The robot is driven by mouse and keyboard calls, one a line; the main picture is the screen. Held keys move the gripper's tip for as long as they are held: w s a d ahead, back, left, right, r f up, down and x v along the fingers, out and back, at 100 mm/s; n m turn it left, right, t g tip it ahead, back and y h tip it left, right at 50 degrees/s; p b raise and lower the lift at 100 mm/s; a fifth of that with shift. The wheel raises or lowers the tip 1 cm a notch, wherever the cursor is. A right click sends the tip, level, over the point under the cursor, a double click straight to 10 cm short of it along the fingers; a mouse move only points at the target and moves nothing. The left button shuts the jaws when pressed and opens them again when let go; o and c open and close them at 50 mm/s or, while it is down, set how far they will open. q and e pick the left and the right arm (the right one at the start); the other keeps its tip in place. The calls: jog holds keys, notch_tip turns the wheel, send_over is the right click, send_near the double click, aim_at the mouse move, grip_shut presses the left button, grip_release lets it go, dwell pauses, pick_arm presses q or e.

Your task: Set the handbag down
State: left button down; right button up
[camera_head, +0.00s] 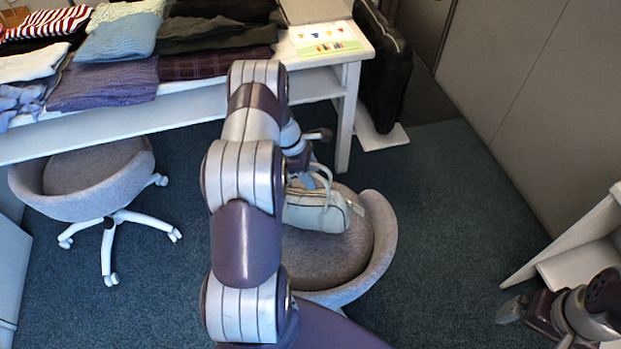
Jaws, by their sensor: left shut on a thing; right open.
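A pale grey-green handbag (318,212) is at the grey chair (374,228) in the middle of the view, over its seat. I cannot tell whether its base touches the seat. My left gripper (309,172) is shut on the handbag at its raised handles. My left arm covers the left part of the bag and of the chair. My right gripper (530,322) is open and empty at the lower right, well away from the bag.
A white table (349,75) with folded clothes stands behind. A second grey chair (85,180) is at the left. A black case (384,75) stands beside the table. A white shelf (575,245) is at the right; carpet lies clear between.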

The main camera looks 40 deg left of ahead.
aim_at(311, 194)
pick_arm(q)
jog(key=shift+f, duration=1.4)
jog(key=shift+f, duration=0.1)
jog(key=shift+c, duration=1.9)
grip_release()
jog(key=shift+f, duration=0.1)
